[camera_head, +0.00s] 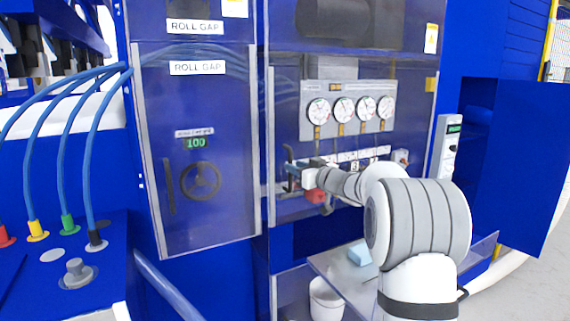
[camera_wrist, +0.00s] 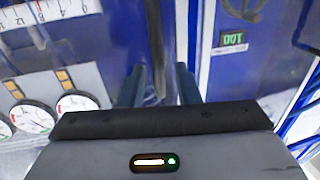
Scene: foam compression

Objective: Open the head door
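A clear door (camera_head: 345,75) in a pale frame covers the panel with several round gauges in the middle of the blue machine; it appears to be the head door. Its dark upright handle (camera_head: 288,155) is near the door's left edge. The handle (camera_wrist: 155,45) also shows at the top middle of the wrist view. My gripper (camera_head: 292,172) is at the handle, coming from the right. In the wrist view my gripper (camera_wrist: 160,88) has its two dark fingers apart, with the handle in line with the gap. I cannot tell whether they touch it. The door looks closed.
Left of the door is a ROLL GAP panel (camera_head: 225,120) with a handwheel (camera_head: 200,180) and a green display. Below are a clear shelf (camera_head: 335,265) with a light blue block (camera_head: 359,254) and a white bucket (camera_head: 325,300). A blue panel (camera_head: 515,165) stands out at right.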

